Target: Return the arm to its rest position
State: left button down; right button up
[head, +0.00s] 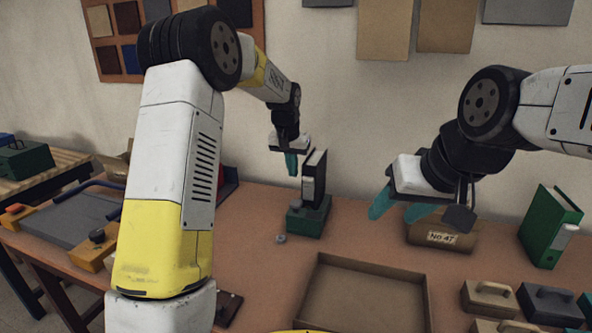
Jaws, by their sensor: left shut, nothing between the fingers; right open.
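My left arm (165,180) rises from the lower left and bends over at the top. My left gripper (291,165) hangs over the far part of the table, its teal fingers pointing down, shut and empty. It is just left of a black upright binder-like object (320,178); whether they touch I cannot tell. My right arm (560,105) comes in from the right. My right gripper (402,211) is open and empty, its teal fingers spread in front of the cardboard box marked "No 47" (455,240).
A green knobbed block (308,222) stands below my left gripper. An empty shallow tray (425,290) lies front centre. A green binder (545,225) and several handled blocks (550,305) stand at right. A grey board with a blue bar (70,222) is at left, partly behind my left arm.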

pick_arm(q)
jog(key=s+a+r, duration=0.4)
jog(key=s+r, duration=0.4)
jog(key=s, duration=0.1)
jog(key=s+a+r+n+t, duration=0.1)
jog(key=s+a, duration=0.1)
jog(key=s, duration=1.1)
jog(key=s+a+r+n+t+h, duration=0.1)
jog(key=s+a+r+t, duration=0.1)
jog(key=s, duration=1.2)
jog(key=shift+s+a, duration=0.15)
jog(key=shift+a, duration=0.15)
